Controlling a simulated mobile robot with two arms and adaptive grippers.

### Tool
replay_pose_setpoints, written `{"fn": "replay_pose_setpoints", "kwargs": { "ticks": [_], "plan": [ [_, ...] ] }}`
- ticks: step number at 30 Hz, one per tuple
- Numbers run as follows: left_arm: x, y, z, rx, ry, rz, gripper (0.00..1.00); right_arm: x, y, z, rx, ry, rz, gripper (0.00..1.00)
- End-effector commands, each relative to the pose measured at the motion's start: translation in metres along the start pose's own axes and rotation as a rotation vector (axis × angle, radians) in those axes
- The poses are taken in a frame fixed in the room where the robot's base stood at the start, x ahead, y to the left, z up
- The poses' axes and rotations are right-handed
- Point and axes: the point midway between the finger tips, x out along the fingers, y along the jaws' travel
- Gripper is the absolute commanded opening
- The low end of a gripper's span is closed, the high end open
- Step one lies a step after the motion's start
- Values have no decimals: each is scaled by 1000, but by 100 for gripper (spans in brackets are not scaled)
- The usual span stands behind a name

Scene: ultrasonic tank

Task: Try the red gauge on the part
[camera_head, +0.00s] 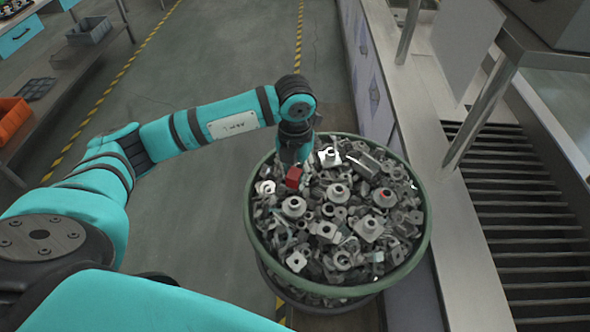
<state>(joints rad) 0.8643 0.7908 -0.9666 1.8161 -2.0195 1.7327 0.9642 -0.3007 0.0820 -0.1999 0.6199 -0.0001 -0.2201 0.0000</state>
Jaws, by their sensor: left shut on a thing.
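The red gauge (293,177) is a small red block over the far left part of a round green-rimmed bin full of grey metal parts. My left gripper (292,164) points down over the bin and is shut on the red gauge. The gripper's fingers are mostly hidden by its own wrist. Many grey metal parts, such as a flanged one (338,192), lie heaped below and beside the gauge. I cannot tell whether the gauge touches any of them, nor which one is the part. My right gripper is not in view.
The bin's green rim (424,240) surrounds the heap. A metal counter (440,215) with a slatted rack (525,225) stands to the right. Shelves with an orange bin (12,122) and a grey crate (90,29) are at the left. The floor between is clear.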

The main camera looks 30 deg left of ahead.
Motion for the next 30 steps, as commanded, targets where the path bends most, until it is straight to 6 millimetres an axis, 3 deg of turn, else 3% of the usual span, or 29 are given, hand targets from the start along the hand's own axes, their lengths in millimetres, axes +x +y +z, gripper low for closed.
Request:
{"fn": "replay_pose_setpoints", "kwargs": {
  "ticks": [18,30],
  "plan": [
    [56,0,0,2,1,0,0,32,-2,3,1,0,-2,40],
    [63,0,0,3,0,1,0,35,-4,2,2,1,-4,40]
  ]
}}
